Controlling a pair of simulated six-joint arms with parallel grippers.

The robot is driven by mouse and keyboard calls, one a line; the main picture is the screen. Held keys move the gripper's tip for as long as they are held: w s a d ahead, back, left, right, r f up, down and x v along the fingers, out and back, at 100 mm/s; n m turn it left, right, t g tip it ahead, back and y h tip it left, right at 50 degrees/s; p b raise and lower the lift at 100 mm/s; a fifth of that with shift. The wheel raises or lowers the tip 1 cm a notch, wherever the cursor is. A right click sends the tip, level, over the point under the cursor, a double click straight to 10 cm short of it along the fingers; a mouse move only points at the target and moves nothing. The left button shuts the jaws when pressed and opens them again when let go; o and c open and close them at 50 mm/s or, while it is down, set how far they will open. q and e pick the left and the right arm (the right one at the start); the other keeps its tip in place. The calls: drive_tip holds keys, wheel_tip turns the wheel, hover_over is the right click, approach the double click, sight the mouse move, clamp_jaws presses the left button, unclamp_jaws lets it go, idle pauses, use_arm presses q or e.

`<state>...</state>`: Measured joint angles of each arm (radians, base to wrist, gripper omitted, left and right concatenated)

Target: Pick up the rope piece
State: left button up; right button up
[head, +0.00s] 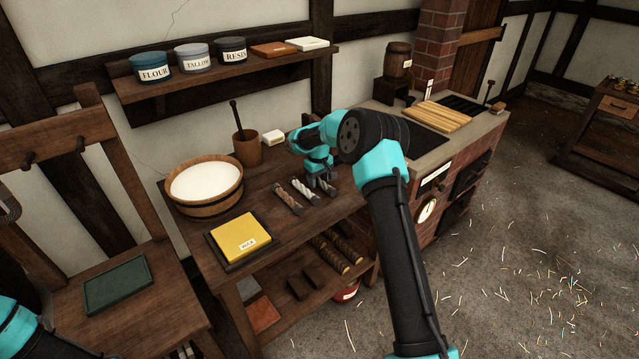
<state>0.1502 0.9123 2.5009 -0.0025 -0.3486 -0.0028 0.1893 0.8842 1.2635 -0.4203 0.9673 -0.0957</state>
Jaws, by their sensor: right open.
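Three short rope pieces lie side by side on the wooden workbench (215,222): a brown one (287,198), a white one (306,191) and a grey one (327,188). My right gripper (320,182) points down, open, just over the grey piece at the right of the row. It partly hides that piece, and I cannot tell whether the fingers touch it. My left gripper is out of view; only part of my left arm shows at the lower left.
Left of the rope pieces are a wooden tub (205,206) of white stuff, a yellow wax block (240,233) and a mortar (247,150). A shelf (230,82) with labelled pots hangs above. A brick stove (455,150) stands at right.

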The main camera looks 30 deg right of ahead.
sight(318, 179)
drive_tip(key=c, duration=1)
drive_tip(key=shift+r, duration=0.2)
drive_tip(key=shift+r, duration=1.5)
drive_tip(key=shift+s+a+r, duration=0.15)
drive_tip(key=shift+s, duration=0.05)
drive_tip(key=s+a, duration=0.2)
drive_tip(key=s, duration=0.2)
drive_tip(key=s+a+r, duration=0.1)
drive_tip(key=s+a, duration=0.2)
drive_tip(key=s, duration=0.2)
drive_tip(key=s+a, duration=0.3)
drive_tip(key=s, duration=0.1)
drive_tip(key=shift+s+r, duration=0.15)
drive_tip(key=shift+r, duration=0.05)
